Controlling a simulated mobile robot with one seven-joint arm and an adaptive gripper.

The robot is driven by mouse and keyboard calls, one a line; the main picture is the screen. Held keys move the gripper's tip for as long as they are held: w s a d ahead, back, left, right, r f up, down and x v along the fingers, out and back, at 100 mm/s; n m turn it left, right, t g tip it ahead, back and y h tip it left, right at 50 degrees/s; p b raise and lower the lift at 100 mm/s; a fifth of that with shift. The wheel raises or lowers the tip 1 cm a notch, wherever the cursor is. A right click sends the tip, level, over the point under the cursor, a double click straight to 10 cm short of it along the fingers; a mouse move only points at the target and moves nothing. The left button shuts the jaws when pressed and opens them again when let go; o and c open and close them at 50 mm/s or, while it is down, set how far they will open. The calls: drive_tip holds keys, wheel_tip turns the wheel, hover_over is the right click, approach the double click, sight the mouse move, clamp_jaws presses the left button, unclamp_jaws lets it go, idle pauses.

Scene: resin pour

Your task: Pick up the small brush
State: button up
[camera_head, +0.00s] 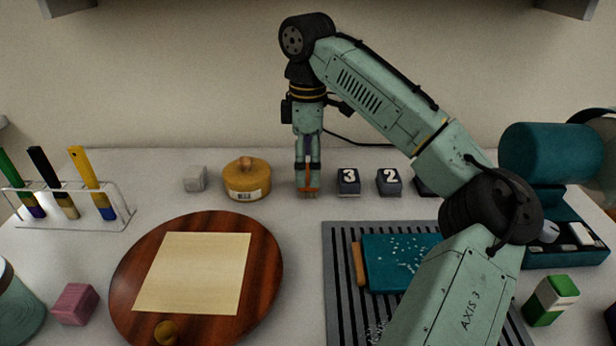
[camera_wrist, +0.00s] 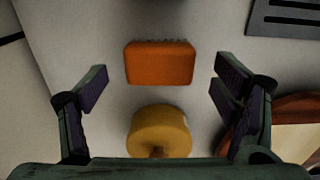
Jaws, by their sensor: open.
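The small brush (camera_head: 308,189) has an orange body and appears to stand upright on the table in the head view, bristles downward. In the wrist view its orange body (camera_wrist: 160,64) is a rounded block with a row of small bumps along its upper edge. My gripper (camera_head: 308,168) points straight down over the brush and partly hides it. In the wrist view my gripper (camera_wrist: 161,80) has its fingers spread, one on each side of the brush, with clear gaps. Nothing is held.
A yellow round container (camera_head: 247,179) stands close left of the brush, with a grey cube (camera_head: 195,178) beyond. Numbered dark blocks (camera_head: 348,182) stand to the right. A round wooden board (camera_head: 265,290) and a slotted dark mat (camera_head: 340,320) lie in front.

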sight(308, 171)
drive_tip(key=shift+f, duration=1.75)
drive_tip(key=c, duration=1.3)
